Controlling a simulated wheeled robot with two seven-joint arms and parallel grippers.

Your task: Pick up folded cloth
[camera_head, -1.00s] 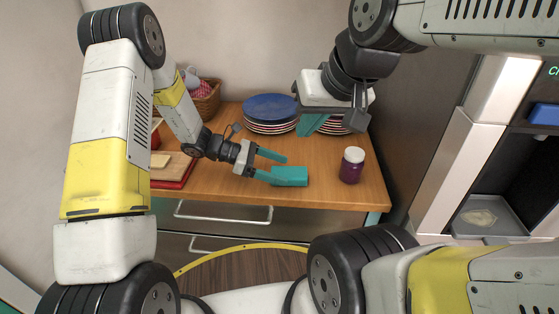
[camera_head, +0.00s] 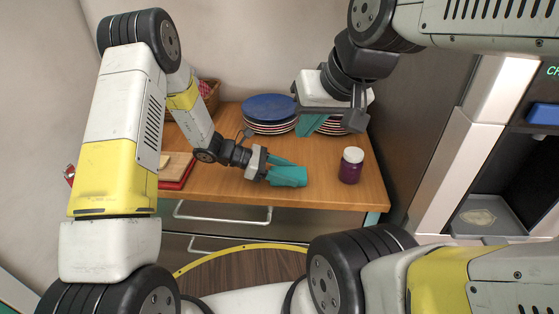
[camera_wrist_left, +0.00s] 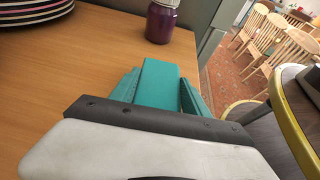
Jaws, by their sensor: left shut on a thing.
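The folded cloth (camera_head: 289,177) is a small teal block on the wooden counter, near its front edge. My left gripper (camera_head: 284,172) has its teal fingers around the cloth and is shut on it. In the left wrist view the cloth (camera_wrist_left: 158,83) shows between the two fingers. I cannot tell whether the cloth is lifted off the counter. My right gripper (camera_head: 331,124) hangs in front of the plates at the back right, with teal fingers pointing down. Its jaw opening is not clear from this angle.
A purple jar with a white lid (camera_head: 351,165) stands right of the cloth. Stacked plates (camera_head: 269,109) are at the back. A red-edged board (camera_head: 179,169) lies at the left. The wooden counter (camera_head: 235,187) has bare space around the cloth. A drawer handle (camera_head: 225,217) is below the front edge.

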